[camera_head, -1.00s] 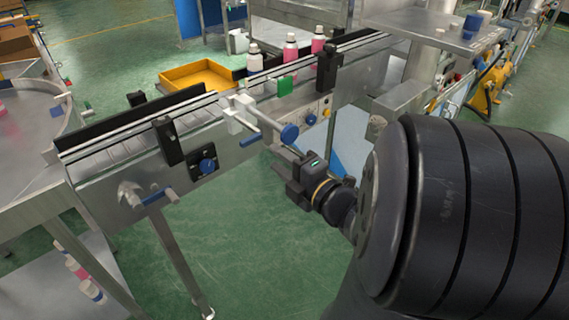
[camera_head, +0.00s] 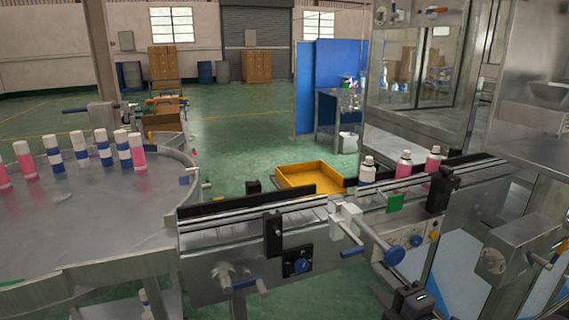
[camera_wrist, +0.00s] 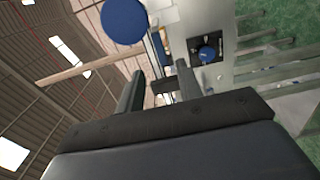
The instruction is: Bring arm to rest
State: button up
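My gripper (camera_head: 408,303) shows only partly at the bottom edge of the head view, below the conveyor's front side. In the wrist view its two dark fingers (camera_wrist: 158,80) stand apart with nothing seen held between them. The gripper is tilted, with the roof and the conveyor's side behind it. A blue round knob (camera_wrist: 124,20) is close by in the wrist view, and knobs on the conveyor front (camera_head: 394,256) show just above the gripper in the head view.
The conveyor (camera_head: 225,258) carries several bottles (camera_head: 403,169) at its right part. A round steel table (camera_head: 100,215) with several bottles stands at left. A yellow tray (camera_head: 312,177) is behind the conveyor. A steel machine (camera_head: 520,215) stands at right.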

aim_at(354, 254)
jog(key=x, duration=1)
jog(key=v, duration=1.1)
jog(key=p+x, duration=0.2)
jog(key=x, duration=1.2)
jog(key=shift+p+x, duration=0.35)
jog(key=shift+x, duration=0.55)
